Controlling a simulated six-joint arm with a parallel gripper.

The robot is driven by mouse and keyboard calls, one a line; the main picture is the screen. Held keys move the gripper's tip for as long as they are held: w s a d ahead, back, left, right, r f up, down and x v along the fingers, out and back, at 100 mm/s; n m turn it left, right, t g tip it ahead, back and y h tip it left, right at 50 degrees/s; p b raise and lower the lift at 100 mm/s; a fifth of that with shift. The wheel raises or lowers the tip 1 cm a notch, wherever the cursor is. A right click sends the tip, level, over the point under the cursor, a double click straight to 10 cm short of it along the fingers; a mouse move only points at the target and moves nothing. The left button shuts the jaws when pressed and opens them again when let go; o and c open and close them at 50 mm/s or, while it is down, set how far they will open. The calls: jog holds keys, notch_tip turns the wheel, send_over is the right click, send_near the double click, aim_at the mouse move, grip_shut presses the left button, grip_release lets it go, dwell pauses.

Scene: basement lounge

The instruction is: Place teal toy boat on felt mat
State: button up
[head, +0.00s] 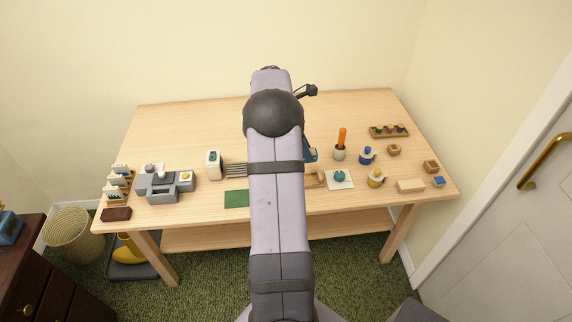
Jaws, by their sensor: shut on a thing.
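A flat dark green mat (236,198), which looks like the felt mat, lies near the table's front edge, just left of my arm. Its right side meets the arm's outline, so part of it may be hidden. A teal-blue thing (311,154) shows just right of my arm, mostly covered by it; I cannot tell if it is the toy boat. A small round teal thing (341,175) sits on a white square at the front, right of my arm. My arm runs up the middle of the view and hides my gripper and whatever it holds.
A grey compartmented organiser (165,185), a white container (213,165) and a slatted grey rack (236,169) stand left. The table's back left (185,125) is clear.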

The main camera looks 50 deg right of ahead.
jog(key=w+a+r+n, duration=0.1)
jog(key=w+a+n, duration=0.2)
jog(key=w+a, duration=0.6)
jog(key=w+a+f+m+p, duration=0.1)
jog(key=a+m, duration=0.2)
jog(key=a, duration=0.5)
jog(key=shift+w+f, duration=0.15)
jog(key=shift+w, duration=0.2)
jog(key=shift+a+f+p, duration=0.1)
jog(key=shift+f+p, duration=0.7)
jog(key=shift+f, duration=4.15)
jog(key=shift+f, duration=0.2)
jog(key=o, duration=1.1)
jog(key=shift+c, duration=0.2)
